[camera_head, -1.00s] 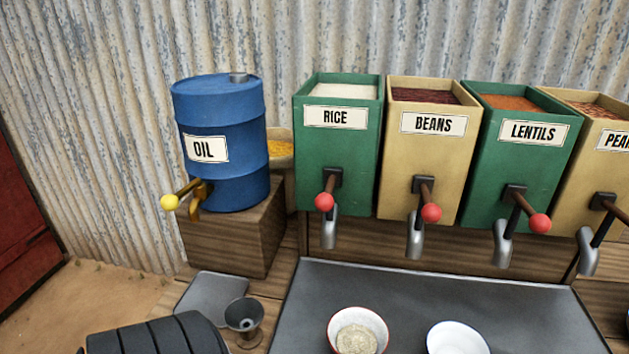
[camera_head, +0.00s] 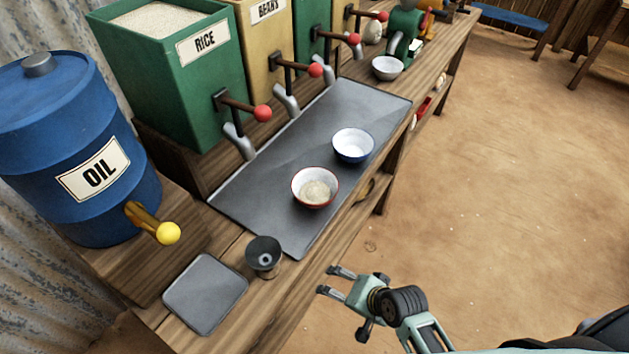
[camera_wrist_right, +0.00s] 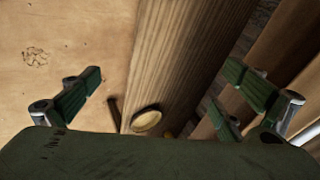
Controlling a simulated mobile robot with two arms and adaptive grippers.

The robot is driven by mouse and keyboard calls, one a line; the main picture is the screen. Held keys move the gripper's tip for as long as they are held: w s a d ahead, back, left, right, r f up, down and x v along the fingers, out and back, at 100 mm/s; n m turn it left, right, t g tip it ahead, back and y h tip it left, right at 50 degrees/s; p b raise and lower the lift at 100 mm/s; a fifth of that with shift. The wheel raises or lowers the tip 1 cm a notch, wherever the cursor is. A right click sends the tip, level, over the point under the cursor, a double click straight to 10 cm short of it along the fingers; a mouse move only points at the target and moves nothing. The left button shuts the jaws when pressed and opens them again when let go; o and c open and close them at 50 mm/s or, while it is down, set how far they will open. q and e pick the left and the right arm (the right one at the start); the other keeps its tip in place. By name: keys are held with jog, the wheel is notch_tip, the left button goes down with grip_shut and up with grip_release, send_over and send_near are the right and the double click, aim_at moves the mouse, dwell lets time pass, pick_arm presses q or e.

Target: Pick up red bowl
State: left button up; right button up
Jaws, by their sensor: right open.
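The red bowl (camera_head: 315,188) is white inside with a red rim and holds pale grain. It stands upright on the dark metal tray (camera_head: 262,190) on the wooden counter, near the tray's front edge. My right gripper (camera_head: 330,280) is open and empty, in front of the counter's edge, below and apart from the bowl in the head view. Its spread fingers (camera_wrist_right: 160,95) also show in the right wrist view, with wood between them; I cannot make out the red bowl there. My left gripper is not in view.
A blue-rimmed white bowl (camera_head: 353,146) stands just behind the red one. A metal funnel (camera_head: 263,256) and a grey plate (camera_head: 205,293) are at the near left. Dispensers with lever taps, such as the rice bin (camera_head: 175,70), and the oil drum (camera_head: 75,150) line the back. The floor at right is clear.

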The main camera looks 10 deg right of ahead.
jog(key=w+a+r+m+t+y+p, duration=0.1)
jog(key=w+a+r+m, duration=0.1)
jog(key=r, duration=0.5)
jog(key=w+a+r+m+t+y+p, duration=0.1)
jog(key=w+r+m, duration=0.1)
jog(key=r, duration=0.5)
jog(key=m+t, duration=0.6)
jog(key=m, duration=1.2)
send_near(305, 181)
jog(key=shift+s+d+r+y, duration=0.15)
jog(key=shift+s+d, duration=0.1)
jog(key=shift+s, duration=0.35)
jog(key=shift+s+d+r+y, duration=0.15)
jog(key=shift+s+d, duration=0.1)
jog(key=shift+s, duration=0.3)
jog(key=shift+w+d+m, duration=0.2)
jog(key=shift+w+m, duration=0.05)
jog(key=shift+m, duration=0.45)
jog(key=shift+w+f, duration=0.1)
jog(key=shift+w, duration=0.2)
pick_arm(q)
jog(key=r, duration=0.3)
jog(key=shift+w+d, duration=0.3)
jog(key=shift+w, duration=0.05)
pick_arm(e)
jog(key=x, duration=0.7)
jog(key=shift+a+f, duration=0.15)
jog(key=shift+a, duration=0.1)
